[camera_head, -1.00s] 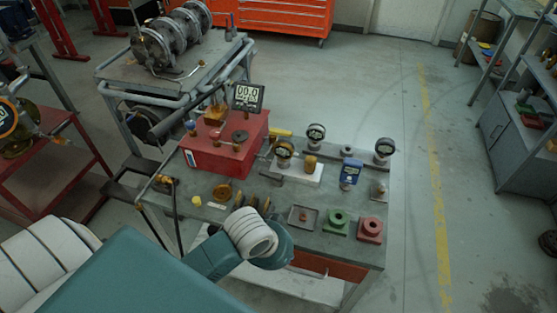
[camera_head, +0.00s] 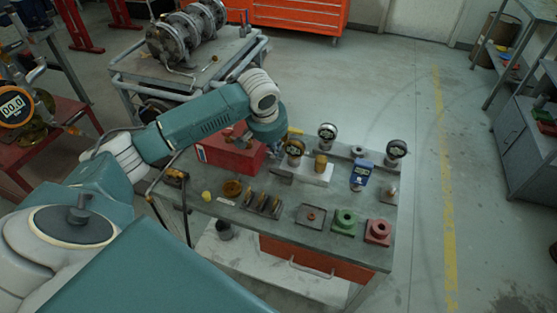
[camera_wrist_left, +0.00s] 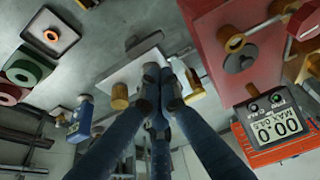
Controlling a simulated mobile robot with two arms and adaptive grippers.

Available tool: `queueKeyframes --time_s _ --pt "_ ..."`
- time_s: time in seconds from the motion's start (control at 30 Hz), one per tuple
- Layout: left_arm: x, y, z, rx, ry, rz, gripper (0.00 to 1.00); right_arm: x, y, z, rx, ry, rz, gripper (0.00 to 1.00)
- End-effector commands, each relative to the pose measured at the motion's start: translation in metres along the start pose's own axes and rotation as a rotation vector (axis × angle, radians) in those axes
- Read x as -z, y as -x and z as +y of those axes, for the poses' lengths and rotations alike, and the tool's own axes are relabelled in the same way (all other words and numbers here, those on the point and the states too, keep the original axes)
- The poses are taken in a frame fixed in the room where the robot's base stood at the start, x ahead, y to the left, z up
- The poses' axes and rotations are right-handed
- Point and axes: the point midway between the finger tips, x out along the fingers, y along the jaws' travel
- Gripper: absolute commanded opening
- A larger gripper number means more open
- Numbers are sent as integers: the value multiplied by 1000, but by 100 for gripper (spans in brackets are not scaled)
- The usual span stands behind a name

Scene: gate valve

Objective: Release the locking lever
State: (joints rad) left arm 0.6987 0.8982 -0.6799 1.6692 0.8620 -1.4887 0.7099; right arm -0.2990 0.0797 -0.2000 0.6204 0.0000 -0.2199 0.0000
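My left arm reaches over the bench from the left in the head view, its wrist above the right end of the red box (camera_head: 228,155). The left gripper's fingers are hidden there; in the left wrist view the left gripper (camera_wrist_left: 165,76) has its dark fingers drawn together, with nothing clearly held. A yellow handle, perhaps the locking lever, peeks out behind the wrist (camera_head: 295,131). A yellow piece (camera_wrist_left: 195,88) also shows beside the right fingertip; contact cannot be told. My right gripper is out of view.
A blue meter (camera_head: 360,174) and dial gauges stand at the bench's right. A tray (camera_head: 311,215), green flange (camera_head: 344,221) and red flange (camera_head: 377,231) lie near the front. A digital display (camera_wrist_left: 268,125) stands beside the red box. The floor right of the bench is clear.

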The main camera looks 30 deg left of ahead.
Motion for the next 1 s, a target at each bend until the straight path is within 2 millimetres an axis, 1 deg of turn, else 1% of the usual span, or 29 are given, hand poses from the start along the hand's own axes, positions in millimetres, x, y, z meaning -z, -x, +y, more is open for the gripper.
queueKeyframes --time_s 0.1,0.33,0.47,0.57,0.8,1.0 --pt "3 2 -3 2 12 1 0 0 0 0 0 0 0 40" --pt "3 2 -3 2 10 1 0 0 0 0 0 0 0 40" --pt "3 -2 -3 2 10 0 0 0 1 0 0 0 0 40" --pt "3 -13 -3 2 11 -1 0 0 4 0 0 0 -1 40" --pt "2 -57 -2 2 11 -1 0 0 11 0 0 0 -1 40" --pt "3 -86 -2 2 10 0 0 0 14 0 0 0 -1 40"
